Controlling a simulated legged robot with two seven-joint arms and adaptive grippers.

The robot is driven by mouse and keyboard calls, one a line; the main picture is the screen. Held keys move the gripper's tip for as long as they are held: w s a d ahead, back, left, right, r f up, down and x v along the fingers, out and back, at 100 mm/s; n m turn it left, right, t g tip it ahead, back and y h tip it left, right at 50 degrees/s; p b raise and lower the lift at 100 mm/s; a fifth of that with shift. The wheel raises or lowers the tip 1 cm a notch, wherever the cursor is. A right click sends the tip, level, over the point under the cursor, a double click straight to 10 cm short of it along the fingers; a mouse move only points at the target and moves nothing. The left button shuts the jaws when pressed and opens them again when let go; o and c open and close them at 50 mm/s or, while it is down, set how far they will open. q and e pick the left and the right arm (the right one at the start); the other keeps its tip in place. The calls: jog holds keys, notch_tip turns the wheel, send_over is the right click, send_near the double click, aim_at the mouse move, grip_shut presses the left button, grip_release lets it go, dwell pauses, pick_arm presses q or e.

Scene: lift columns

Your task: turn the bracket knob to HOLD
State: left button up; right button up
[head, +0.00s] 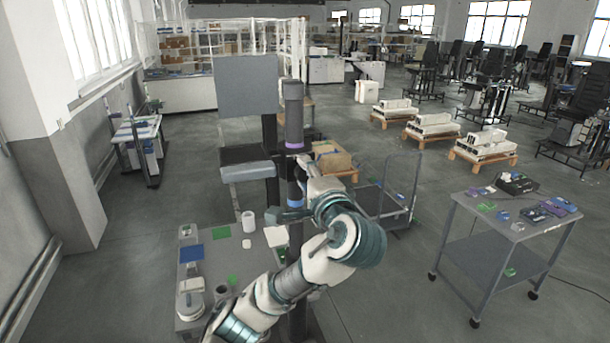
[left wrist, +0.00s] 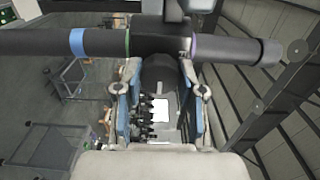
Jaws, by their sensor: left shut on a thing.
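The dark lift column (head: 293,115) stands upright in the head view, with a purple ring (head: 294,146) above a blue ring (head: 295,200). In the left wrist view the column lies across the top, with a blue ring (left wrist: 77,42), a green ring and a purple ring (left wrist: 194,47). A dark rounded knob (left wrist: 158,70) projects from the bracket part toward my camera. My left gripper (left wrist: 160,88) is shut on this knob, one finger on each side. In the head view my left gripper (head: 301,163) is at the column, partly hidden by my arm. No HOLD mark is readable.
A grey table (head: 190,260) with small items stands front left. A grey panel (head: 247,86) rises behind the column. A wheeled trolley (head: 395,192) stands right of it, and a cart (head: 500,240) with tools farther right. Floor between these two is open.

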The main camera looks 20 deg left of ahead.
pick_arm(q)
jog(key=shift+d+f, duration=0.1)
jog(key=shift+f, duration=0.05)
dwell(0.3)
jog(key=o, duration=1.1)
jog(key=shift+d, duration=0.2)
jog(key=shift+d, duration=0.1)
